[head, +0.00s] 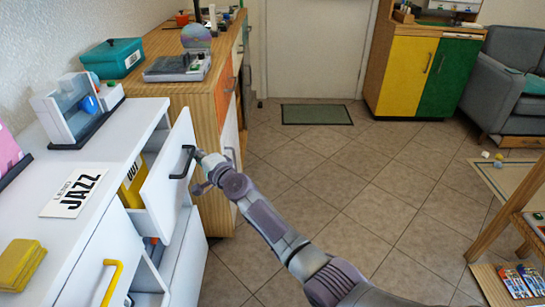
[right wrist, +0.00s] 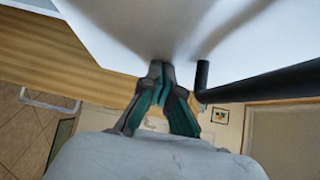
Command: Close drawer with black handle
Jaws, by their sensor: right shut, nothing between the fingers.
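The white drawer (head: 167,178) with the black handle (head: 183,163) stands pulled out of the white cabinet, with a yellow item visible inside. My right gripper (head: 200,157) is at the drawer's front face, just right of the handle. In the right wrist view the closed fingertips (right wrist: 162,68) are at the white drawer front (right wrist: 135,30), beside the black handle (right wrist: 260,86) and not around it. I cannot tell for sure whether they touch the front. My left gripper is not in view.
The white cabinet top (head: 90,140) bears a JAZZ card (head: 75,192) and a yellow stack (head: 20,263). A yellow handle (head: 111,283) is nearer. A wooden cabinet (head: 210,95) stands behind the drawer. The tiled floor (head: 330,190) to the right is mostly clear.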

